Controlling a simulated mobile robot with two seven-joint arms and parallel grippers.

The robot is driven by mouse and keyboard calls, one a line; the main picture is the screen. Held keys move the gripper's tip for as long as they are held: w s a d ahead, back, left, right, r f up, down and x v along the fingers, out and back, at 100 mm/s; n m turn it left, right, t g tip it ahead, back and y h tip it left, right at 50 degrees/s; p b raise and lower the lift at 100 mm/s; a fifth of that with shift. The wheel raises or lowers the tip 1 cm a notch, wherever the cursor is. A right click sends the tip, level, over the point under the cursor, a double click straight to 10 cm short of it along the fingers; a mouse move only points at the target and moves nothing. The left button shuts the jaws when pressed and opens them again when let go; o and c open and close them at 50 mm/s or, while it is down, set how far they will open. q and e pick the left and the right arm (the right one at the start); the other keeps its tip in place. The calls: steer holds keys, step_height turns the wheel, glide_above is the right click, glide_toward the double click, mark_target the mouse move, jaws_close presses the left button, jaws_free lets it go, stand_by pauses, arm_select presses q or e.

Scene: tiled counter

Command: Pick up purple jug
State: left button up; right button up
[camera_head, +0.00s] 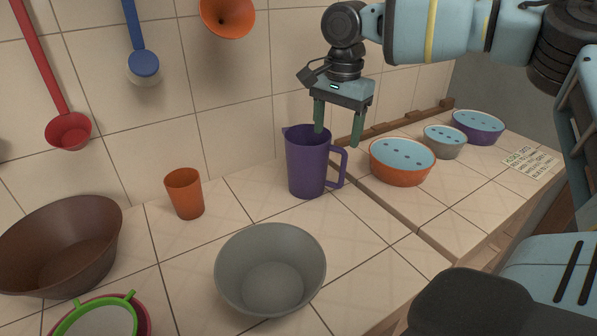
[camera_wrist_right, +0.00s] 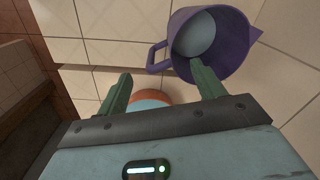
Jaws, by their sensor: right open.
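The purple jug (camera_head: 306,165) stands upright on the tiled counter in the head view, its handle towards the right. My right gripper (camera_head: 338,138) is above and just right of the jug, pointing down, with its two green fingers apart. One finger is by the jug's rim and the other is out to the right, past the handle. In the right wrist view the jug (camera_wrist_right: 233,62) shows from above, its handle at the left; one finger overlaps its rim, and the gripper (camera_wrist_right: 160,85) holds nothing. My left gripper is not in view.
An orange cup (camera_head: 184,194) stands left of the jug and a grey bowl (camera_head: 270,270) in front. An orange bowl (camera_head: 401,162) with a blue top stands close on the right. A brown bowl (camera_head: 60,245) is at far left. The tiled wall is behind.

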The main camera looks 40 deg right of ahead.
mark_target(339, 151)
steer(key=shift+w+f, duration=0.15)
steer(key=shift+f, duration=0.05)
step_height(339, 151, down, 2)
steer(key=shift+d+f, duration=0.1)
steer(key=shift+f, duration=0.1)
steer(key=f, duration=0.2)
steer(key=d+f, duration=0.1)
steer(key=f, duration=0.1)
steer(key=shift+f, duration=0.55)
steer(key=c, duration=1.4)
